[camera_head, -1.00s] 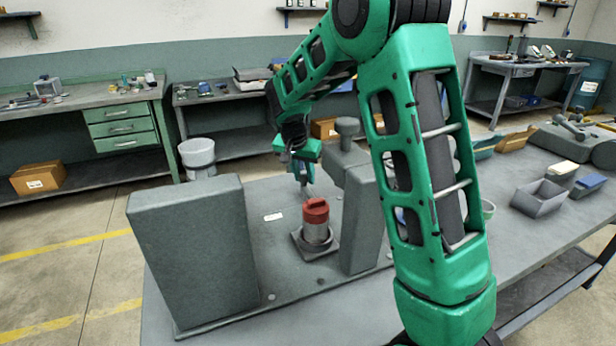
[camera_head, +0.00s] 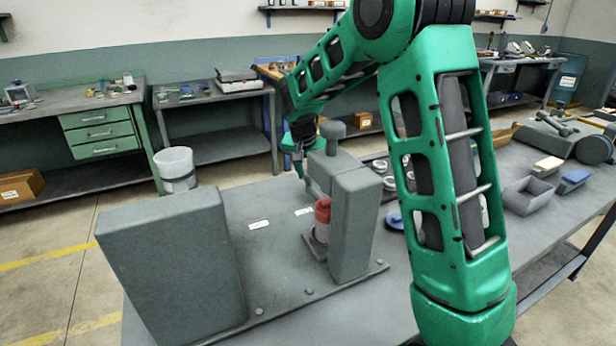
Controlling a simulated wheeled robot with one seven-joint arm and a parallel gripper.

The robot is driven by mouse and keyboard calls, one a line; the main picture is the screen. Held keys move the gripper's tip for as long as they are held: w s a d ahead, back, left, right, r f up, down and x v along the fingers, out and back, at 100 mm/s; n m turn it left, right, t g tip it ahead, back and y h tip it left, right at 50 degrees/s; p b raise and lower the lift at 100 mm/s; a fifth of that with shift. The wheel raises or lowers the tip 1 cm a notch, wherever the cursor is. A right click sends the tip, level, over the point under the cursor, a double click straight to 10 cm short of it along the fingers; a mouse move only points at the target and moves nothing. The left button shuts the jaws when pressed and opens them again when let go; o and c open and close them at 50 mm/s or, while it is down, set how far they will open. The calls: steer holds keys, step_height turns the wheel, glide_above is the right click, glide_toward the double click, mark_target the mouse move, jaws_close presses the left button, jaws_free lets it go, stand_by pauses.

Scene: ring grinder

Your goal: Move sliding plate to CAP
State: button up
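The sliding plate (camera_head: 311,245) is a small dark square base carrying a grey cylinder with a red top (camera_head: 323,210). It stands beside the right-hand upright grey block (camera_head: 353,222), which hides its right part. Two small white labels, (camera_head: 259,225) and (camera_head: 304,211), lie on the fixture's surface to its left and behind it; their text is too small to read, so I cannot tell which is CAP. My gripper (camera_head: 300,173) points down behind the plate, left of the grey knobbed part (camera_head: 332,140). Its fingertips are small and partly hidden; I cannot tell whether they hold anything.
A large grey block (camera_head: 170,265) stands at the fixture's left end. A grey bin (camera_head: 526,192) and other parts lie on the table's right side. My arm hides the table's middle right.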

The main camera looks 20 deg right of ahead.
steer(key=shift+a, duration=0.2)
steer(key=shift+r, duration=0.2)
steer(key=v, duration=1)
steer(key=shift+d+r, duration=0.1)
steer(key=shift+d, duration=0.05)
steer(key=s+d+r+g, duration=0.1)
steer(key=s+d+r, duration=0.2)
steer(key=s+d, duration=0.95)
steer(key=s+a+f+y, duration=0.1)
steer(key=s+f, duration=0.1)
steer(key=s, duration=0.8)
steer(key=s+a+f+n+g+y, duration=0.1)
steer(key=s+f, duration=0.2)
steer(key=s, duration=0.6)
steer(key=s+a+f+n+g+y, duration=0.1)
steer(key=s+f, duration=0.2)
steer(key=s, duration=0.7)
steer(key=shift+s+a, duration=0.3)
steer(key=shift+s, duration=0.05)
